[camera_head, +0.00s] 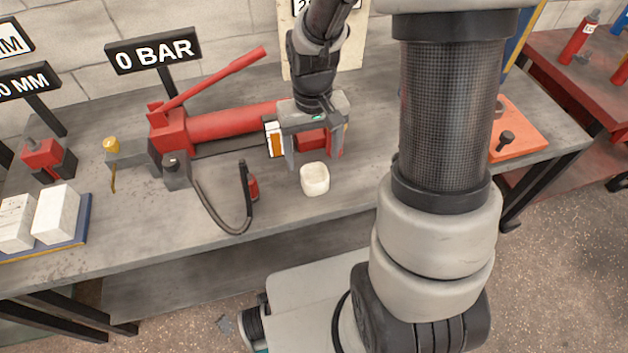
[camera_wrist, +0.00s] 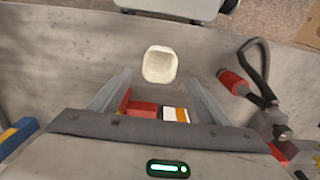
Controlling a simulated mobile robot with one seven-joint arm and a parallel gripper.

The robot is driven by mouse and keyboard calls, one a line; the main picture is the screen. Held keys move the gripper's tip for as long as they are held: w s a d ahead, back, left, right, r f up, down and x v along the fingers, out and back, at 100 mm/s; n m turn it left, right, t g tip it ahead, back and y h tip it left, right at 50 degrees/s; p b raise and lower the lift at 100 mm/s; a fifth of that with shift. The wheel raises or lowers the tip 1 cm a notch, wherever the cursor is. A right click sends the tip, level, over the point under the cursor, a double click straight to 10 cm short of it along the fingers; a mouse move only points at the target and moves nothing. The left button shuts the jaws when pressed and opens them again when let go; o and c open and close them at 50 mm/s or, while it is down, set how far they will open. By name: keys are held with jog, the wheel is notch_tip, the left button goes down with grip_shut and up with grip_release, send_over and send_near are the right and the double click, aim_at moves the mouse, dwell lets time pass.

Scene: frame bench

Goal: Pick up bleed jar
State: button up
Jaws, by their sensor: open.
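The bleed jar (camera_head: 314,179) is a small cream-white open cup standing upright on the grey bench, near its front edge. In the wrist view the jar (camera_wrist: 159,65) shows just beyond and between my fingertips, apart from both. My gripper (camera_head: 318,160) is above the bench just behind the jar, pointing down. In the wrist view my gripper (camera_wrist: 160,82) has its two fingers wide apart, with nothing held between them.
The red hydraulic pump (camera_head: 225,122) with its long handle lies behind and left of my gripper. A black hose (camera_head: 222,222) with a red coupling (camera_head: 252,187) lies left of the jar. The bench (camera_head: 150,222) is clear in front. White blocks (camera_head: 57,212) sit at the left.

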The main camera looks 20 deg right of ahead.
aim_at(313, 182)
jog(key=shift+f+b, duration=1)
jog(key=shift+f, duration=2.2)
jog(key=shift+c, duration=0.2)
jog(key=c, duration=1.1)
